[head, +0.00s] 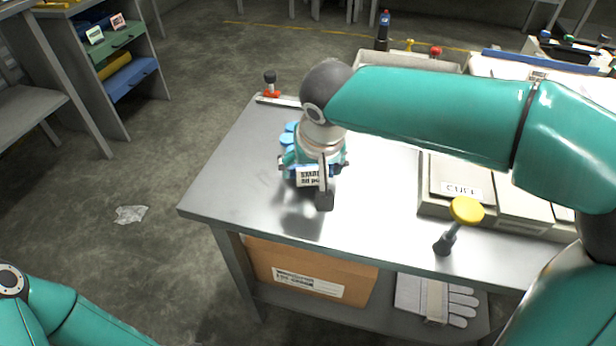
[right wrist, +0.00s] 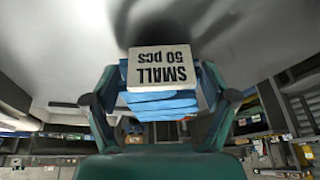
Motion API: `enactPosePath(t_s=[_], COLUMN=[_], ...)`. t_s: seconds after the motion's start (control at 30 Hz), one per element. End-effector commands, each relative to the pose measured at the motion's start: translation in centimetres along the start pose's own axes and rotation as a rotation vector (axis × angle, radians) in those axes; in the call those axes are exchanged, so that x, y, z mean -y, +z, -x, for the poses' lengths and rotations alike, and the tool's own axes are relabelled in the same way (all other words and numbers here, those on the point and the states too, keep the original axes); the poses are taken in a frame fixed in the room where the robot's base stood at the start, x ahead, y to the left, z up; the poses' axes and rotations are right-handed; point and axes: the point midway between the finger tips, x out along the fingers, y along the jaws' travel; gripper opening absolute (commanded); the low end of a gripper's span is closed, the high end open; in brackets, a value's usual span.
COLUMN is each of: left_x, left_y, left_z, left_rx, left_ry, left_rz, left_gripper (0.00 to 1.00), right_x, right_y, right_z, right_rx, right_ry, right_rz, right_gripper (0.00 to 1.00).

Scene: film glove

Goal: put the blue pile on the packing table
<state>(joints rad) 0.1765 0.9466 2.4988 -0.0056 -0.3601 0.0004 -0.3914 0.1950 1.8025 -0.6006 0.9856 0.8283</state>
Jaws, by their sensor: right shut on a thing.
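The blue pile (head: 290,136) is a stack of folded blue sheets with a white label reading "SMALL 50 pcs". In the right wrist view the blue pile (right wrist: 162,104) sits between the two fingers of my right gripper (right wrist: 163,92), label towards the camera. My right gripper (head: 314,170) is shut on it over the left part of the grey metal packing table (head: 235,188). A shadow lies below; I cannot tell whether the pile touches the top. My left arm shows at the lower left, but its gripper is out of view.
A yellow-topped tool (head: 466,210) and grey trays (head: 436,205) stand on the right of the table. A small red-and-black item (head: 270,86) is at its far left corner. A cardboard box (head: 315,285) and gloves (head: 440,300) lie on the lower shelf. The front-left tabletop is clear.

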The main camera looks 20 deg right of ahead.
Motion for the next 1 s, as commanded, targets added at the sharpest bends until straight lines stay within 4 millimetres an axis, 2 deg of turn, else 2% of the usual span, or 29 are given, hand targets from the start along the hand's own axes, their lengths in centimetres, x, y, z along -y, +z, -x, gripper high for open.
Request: enactPosePath(t_s=[0.03,0.1,0.47,0.5,0.57,1.0], left_x=[0.18,0.23,0.31,0.27,0.26,0.14], left_y=[0.0,0.0,0.0,0.0,0.0,-0.01], left_z=[-0.5,-0.64,-0.84,-0.74,-0.71,-0.38], left_rx=[0.0,0.0,0.0,0.0,0.0,0.0], left_ry=[0.0,0.0,0.0,0.0,0.0,0.0], left_rz=[0.0,0.0,0.0,0.0,0.0,0.0], left_gripper=[0.4,0.4,0.4,0.4,0.4,0.4], right_x=[-0.08,-0.1,-0.07,-0.05,-0.05,0.01], right_y=[0.48,0.7,0.83,0.79,0.78,0.63], right_z=[-1.04,-1.61,-1.99,-1.88,-1.85,-1.46], right_rx=[0.003,0.002,0.001,0.001,0.001,0.001], right_ry=[0.001,0.0,-0.001,-0.001,-0.001,-0.001], right_rz=[0.001,0.0,0.0,0.001,0.001,0.001], right_gripper=[0.4,0.4,0.4,0.89,0.99,1.0])
